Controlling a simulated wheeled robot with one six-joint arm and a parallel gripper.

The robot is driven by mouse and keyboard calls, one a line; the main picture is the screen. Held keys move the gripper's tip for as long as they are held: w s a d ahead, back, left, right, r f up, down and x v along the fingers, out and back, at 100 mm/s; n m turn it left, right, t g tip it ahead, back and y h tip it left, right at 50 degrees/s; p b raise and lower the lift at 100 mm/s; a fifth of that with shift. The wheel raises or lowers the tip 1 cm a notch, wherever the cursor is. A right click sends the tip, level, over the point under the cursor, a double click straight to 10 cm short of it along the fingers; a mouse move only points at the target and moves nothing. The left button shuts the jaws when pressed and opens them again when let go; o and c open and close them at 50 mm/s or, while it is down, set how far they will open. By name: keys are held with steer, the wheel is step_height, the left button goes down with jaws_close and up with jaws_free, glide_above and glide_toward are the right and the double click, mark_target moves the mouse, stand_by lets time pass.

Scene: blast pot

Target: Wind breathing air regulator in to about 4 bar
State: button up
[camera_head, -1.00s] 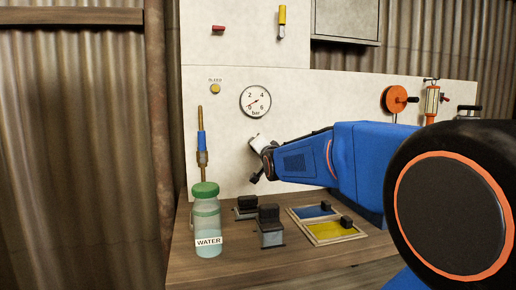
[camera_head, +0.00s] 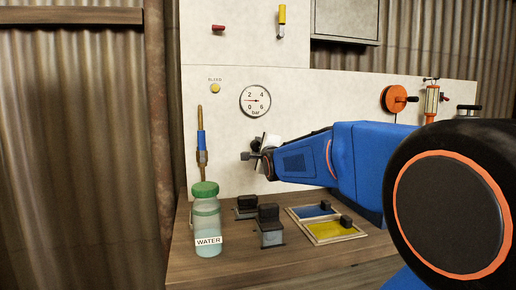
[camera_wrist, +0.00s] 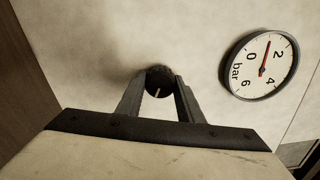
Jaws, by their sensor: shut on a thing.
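The black round regulator knob (camera_wrist: 159,78) with a pale index mark sits on the pale panel. My gripper (camera_wrist: 160,88) is shut on it, one finger on each side. In the head view my gripper (camera_head: 258,157) is at the panel below the gauge and hides the knob. The bar gauge (camera_head: 255,101) is white with a black rim and marks 0, 2, 4 and 6. The gauge also shows tilted in the wrist view (camera_wrist: 262,64), with the needle between 0 and 2.
A water bottle (camera_head: 207,222) with a green lid stands on the bench (camera_head: 185,262) at front left. Dark blocks (camera_head: 269,228) and blue and yellow trays (camera_head: 338,231) lie below my arm. A blue-sleeved brass fitting (camera_head: 202,142) is left of my gripper. An orange reel (camera_head: 395,99) is at right.

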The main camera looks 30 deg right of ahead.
steer(key=shift+f+m, duration=0.15)
steer(key=shift+m, duration=1.75)
steer(key=o, duration=1.1)
steer(key=shift+c, duration=0.2)
steer(key=shift+s, duration=0.1)
steer(key=v, duration=1.7)
steer(key=shift+s, duration=0.15)
